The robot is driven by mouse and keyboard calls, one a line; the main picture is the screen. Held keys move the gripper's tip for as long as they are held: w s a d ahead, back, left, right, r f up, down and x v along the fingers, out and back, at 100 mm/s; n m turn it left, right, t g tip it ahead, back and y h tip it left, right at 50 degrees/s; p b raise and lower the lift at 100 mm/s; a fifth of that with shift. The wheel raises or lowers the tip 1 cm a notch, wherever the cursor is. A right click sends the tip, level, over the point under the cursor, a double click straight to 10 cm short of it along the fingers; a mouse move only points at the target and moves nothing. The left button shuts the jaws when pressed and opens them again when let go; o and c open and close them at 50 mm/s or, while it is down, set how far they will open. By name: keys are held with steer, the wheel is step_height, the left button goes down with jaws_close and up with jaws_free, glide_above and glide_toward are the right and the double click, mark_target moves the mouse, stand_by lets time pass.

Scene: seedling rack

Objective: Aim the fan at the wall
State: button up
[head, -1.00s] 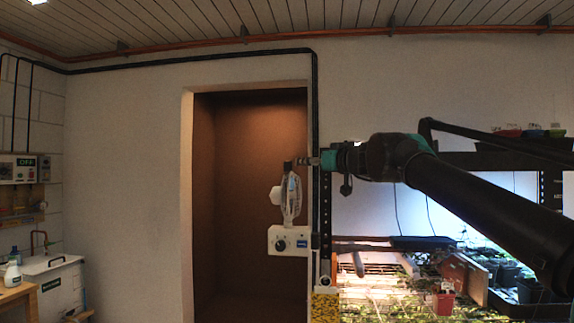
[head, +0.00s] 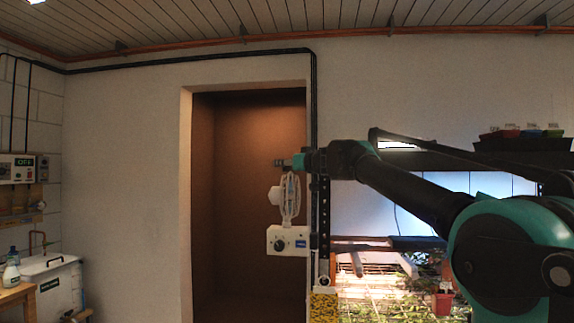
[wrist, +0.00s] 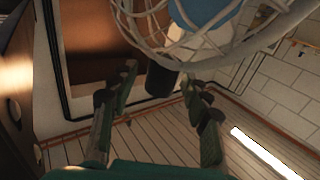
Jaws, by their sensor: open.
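The fan is a white wire cage (head: 290,200), seen nearly edge-on in the head view, with a paler motor part on its left. It stands above a white box with a dark knob (head: 288,240). My gripper (head: 279,163) is at the top of the cage in the head view. In the wrist view the cage (wrist: 225,55) with a blue hub fills the top. A dark stubby handle (wrist: 161,80) shows between the parted fingers of my gripper (wrist: 158,93). Whether either finger touches it, I cannot tell.
A brown recess (head: 245,200) lies behind the fan, with bare pale wall (head: 125,180) to its left. A dark rack post (head: 324,220) stands just right of the fan. Lit seedling shelves (head: 385,290) are at the lower right.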

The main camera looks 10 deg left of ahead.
jaws_close()
stand_by(0.3)
steer(key=shift+n+g+y, duration=0.3)
steer(key=shift+y, duration=0.1)
steer(key=shift+n+g+y, duration=0.5)
steer(key=shift+y, duration=0.1)
